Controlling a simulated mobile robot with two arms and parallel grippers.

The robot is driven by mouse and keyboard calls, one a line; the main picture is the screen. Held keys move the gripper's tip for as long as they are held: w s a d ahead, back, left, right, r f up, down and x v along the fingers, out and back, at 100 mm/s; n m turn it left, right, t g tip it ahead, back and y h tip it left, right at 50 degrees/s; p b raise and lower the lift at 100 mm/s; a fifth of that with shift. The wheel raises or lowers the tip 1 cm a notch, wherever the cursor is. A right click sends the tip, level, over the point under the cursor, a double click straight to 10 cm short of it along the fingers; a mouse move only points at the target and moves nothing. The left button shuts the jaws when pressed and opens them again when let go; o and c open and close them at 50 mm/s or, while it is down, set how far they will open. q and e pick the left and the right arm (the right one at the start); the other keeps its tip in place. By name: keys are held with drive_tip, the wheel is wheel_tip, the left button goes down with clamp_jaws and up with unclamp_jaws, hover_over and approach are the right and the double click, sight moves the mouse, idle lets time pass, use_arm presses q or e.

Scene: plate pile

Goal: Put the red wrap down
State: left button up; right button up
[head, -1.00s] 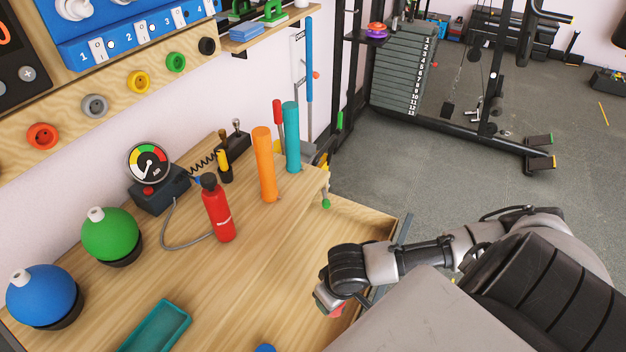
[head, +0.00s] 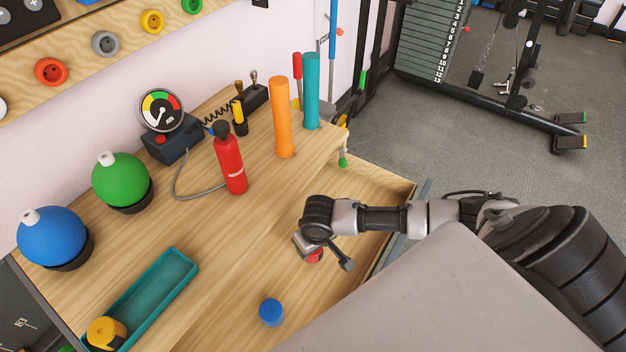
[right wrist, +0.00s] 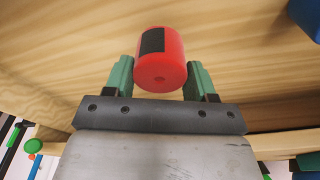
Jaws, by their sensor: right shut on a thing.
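The red wrap (right wrist: 163,60), a short red roll with a black patch, is between the fingers of my right gripper (right wrist: 160,82) in the right wrist view. The gripper is shut on it. In the head view the red wrap (head: 315,256) shows only partly under my right gripper (head: 307,249), low over the wooden bench (head: 215,275). I cannot tell whether it touches the wood. My left gripper is not in view.
A blue roll (head: 271,312) stands on the bench nearby. A teal tray (head: 150,300) with a yellow roll (head: 106,333) lies at left. A red bottle (head: 230,160), orange roller (head: 282,118) and teal roller (head: 311,92) stand behind. Bare wood lies around the gripper.

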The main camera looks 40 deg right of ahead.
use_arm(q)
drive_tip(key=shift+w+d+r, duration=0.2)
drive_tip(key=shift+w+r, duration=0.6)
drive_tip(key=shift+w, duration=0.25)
use_arm(e)
drive_tip(key=shift+f, duration=1.35)
drive_tip(key=shift+f, duration=0.1)
drive_tip(key=o, duration=0.9)
drive_tip(key=shift+r, duration=0.35)
use_arm(q)
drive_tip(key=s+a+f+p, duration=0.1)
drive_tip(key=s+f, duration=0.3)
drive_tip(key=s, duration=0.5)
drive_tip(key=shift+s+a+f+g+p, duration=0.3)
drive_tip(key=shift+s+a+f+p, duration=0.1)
drive_tip(key=shift+p, duration=0.5)
use_arm(e)
drive_tip(key=r, duration=0.3)
drive_tip(key=s+r, duration=0.1)
drive_tip(key=r, duration=0.3)
drive_tip(key=s+r, duration=0.1)
drive_tip(key=r, duration=0.3)
drive_tip(key=shift+r, duration=0.2)
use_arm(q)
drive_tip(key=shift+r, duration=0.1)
